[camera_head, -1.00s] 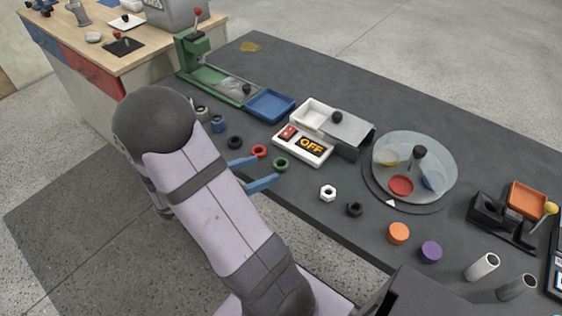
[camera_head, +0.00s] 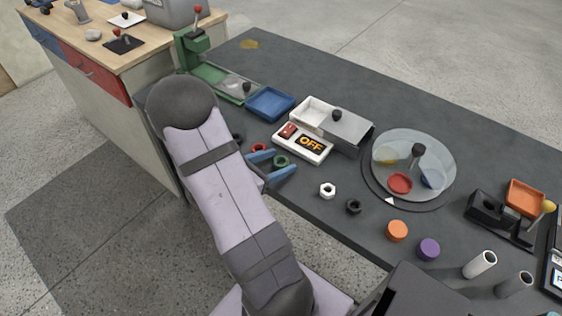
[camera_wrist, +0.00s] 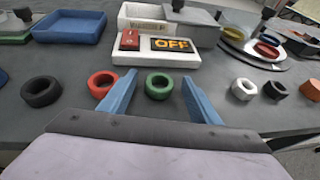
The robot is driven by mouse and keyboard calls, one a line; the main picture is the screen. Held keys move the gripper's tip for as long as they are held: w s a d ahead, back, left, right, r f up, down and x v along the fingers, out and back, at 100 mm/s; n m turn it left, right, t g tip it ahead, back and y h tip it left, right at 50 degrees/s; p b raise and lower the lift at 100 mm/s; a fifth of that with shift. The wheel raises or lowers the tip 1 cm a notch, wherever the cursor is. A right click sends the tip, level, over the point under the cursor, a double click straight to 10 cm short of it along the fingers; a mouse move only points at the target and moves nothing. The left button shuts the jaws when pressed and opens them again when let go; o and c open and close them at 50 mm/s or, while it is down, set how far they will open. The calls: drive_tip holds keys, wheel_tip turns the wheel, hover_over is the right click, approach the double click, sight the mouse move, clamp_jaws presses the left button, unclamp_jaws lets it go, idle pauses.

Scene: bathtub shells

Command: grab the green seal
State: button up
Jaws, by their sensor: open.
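The green seal (camera_head: 281,162) is a ring lying flat on the dark table. In the wrist view the green seal (camera_wrist: 159,86) lies in the gap between my two blue fingers, just beyond their tips or level with them. My gripper (camera_head: 283,166) is open and low over the table, with one finger to each side of the seal. In the wrist view my gripper (camera_wrist: 158,88) holds nothing. Whether either finger touches the seal cannot be told.
A red ring (camera_wrist: 101,85) lies close by the left finger, and a black ring (camera_wrist: 41,91) farther left. A white nut (camera_wrist: 243,89) and a black nut (camera_wrist: 275,90) lie to the right. A white box with an OFF sign (camera_wrist: 157,49) stands behind the seal.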

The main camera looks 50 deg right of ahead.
sight(277, 164)
drive_tip(key=c, duration=1.1)
drive_tip(key=shift+r, duration=0.1)
wheel_tip(277, 164, up, 10)
drive_tip(key=shift+f+p, duration=0.1)
drive_tip(key=shift+p, duration=0.3)
